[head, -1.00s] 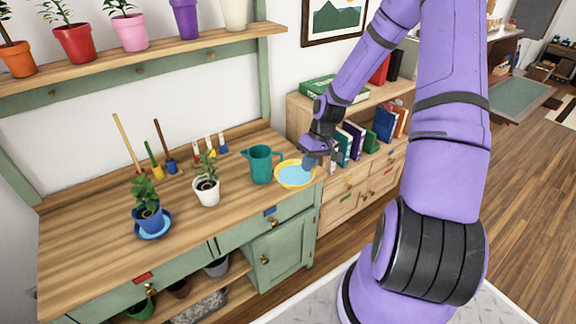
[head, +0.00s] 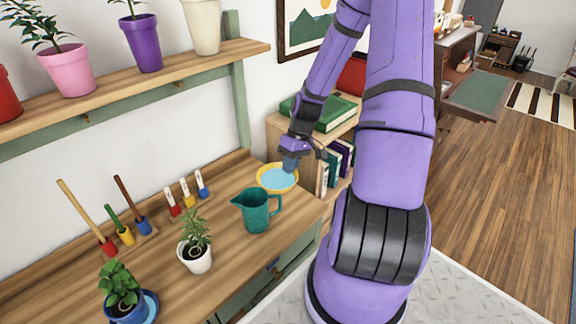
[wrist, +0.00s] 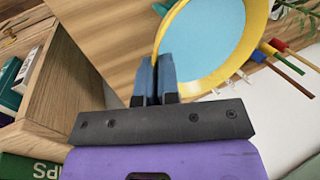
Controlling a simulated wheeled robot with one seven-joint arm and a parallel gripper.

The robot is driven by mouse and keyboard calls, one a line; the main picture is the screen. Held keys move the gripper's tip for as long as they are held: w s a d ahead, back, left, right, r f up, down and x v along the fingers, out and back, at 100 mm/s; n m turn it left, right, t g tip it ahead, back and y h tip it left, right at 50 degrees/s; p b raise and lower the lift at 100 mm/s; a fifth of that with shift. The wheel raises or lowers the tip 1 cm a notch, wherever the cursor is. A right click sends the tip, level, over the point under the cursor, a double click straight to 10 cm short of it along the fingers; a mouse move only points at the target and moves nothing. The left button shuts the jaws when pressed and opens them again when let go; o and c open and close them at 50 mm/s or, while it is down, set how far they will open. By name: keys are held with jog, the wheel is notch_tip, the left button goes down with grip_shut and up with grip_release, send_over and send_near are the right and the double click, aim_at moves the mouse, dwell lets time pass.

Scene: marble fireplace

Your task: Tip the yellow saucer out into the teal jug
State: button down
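The yellow saucer (head: 262,186) holds light blue liquid and is near the right end of the wooden bench. In the head view it appears just behind and right of the teal jug (head: 257,212), which stands upright with its spout to the left and handle to the right. My gripper (head: 290,163) is at the saucer's far right side. In the wrist view its blue fingers (wrist: 155,78) are close together on the rim of the saucer (wrist: 247,50). The saucer looks roughly level; its height above the bench is hard to tell. The jug's inside is hidden.
A white potted plant (head: 195,255) stands left of the jug, and a blue potted plant (head: 124,305) further left. Small coloured tools (head: 187,195) stand behind. A bookcase (head: 330,205) adjoins the bench's right end. A shelf of pots (head: 150,75) hangs above.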

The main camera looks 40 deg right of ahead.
jog(key=shift+a+f+h, duration=0.15)
jog(key=shift+f+h, duration=0.35)
jog(key=shift+f, duration=0.45)
jog(key=shift+w+r+g+h, duration=0.1)
jog(key=shift+r+g+h, duration=0.5)
jog(key=shift+r+h, duration=0.3)
jog(key=shift+w+a+r+m+g+h, duration=0.15)
jog(key=shift+a+r+g+h, duration=0.15)
jog(key=shift+r+h, duration=0.25)
jog(key=shift+w+a+r+m+g+h, duration=0.1)
jog(key=shift+a+r+m+g+h, duration=0.05)
jog(key=shift+r+g+h, duration=0.35)
dwell(2.4)
jog(key=shift+w+a+r+h, duration=0.15)
jog(key=shift+a+r+h, duration=0.3)
jog(key=shift+h, duration=0.3)
dwell(2.0)
